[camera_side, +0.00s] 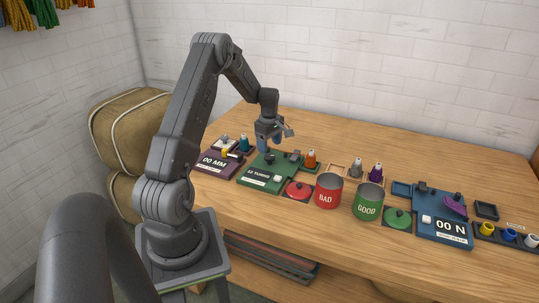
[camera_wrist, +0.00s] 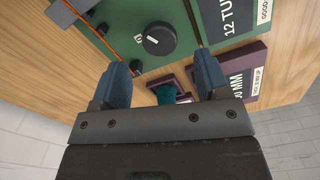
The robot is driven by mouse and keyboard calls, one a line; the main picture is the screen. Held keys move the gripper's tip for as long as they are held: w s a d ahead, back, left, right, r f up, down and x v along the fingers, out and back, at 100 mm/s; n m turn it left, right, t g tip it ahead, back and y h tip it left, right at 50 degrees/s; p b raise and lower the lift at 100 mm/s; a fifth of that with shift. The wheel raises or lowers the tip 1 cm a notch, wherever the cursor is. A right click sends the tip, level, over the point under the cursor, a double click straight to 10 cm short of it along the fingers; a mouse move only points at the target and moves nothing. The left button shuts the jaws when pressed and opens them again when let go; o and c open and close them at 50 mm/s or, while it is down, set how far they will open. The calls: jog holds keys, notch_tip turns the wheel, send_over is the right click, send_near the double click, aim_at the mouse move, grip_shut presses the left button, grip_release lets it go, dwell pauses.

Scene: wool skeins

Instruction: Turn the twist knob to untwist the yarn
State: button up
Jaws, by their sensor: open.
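The twist knob (camera_wrist: 159,39) is a round black knob with a white pointer mark, on the green twist station (camera_wrist: 183,14) labelled "12 TURNS". In the wrist view an orange yarn strand (camera_wrist: 103,36) runs across the green station beside the knob. My gripper (camera_wrist: 167,72) is open and empty, with its two blue fingers apart and the knob beyond their tips, roughly between them. In the side view my gripper (camera_side: 269,145) hangs above the green station (camera_side: 262,178), near its back left. The knob is hard to make out there, and the gap to it is unclear.
A purple "00 MM" station (camera_side: 217,163) stands left of the green one. An orange cone (camera_side: 310,160) stands behind right. Red "BAD" (camera_side: 328,192) and green "GOOD" (camera_side: 368,202) cans and a blue "00 N" station (camera_side: 445,228) lie right.

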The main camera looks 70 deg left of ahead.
aim_at(270, 156)
notch_tip(270, 156, down, 5)
jog(key=shift+r, duration=0.1)
dwell(0.3)
jog(key=c, duration=0.9)
jog(key=shift+m, duration=0.3)
jog(key=m, duration=1.1)
jog(key=shift+m, duration=0.3)
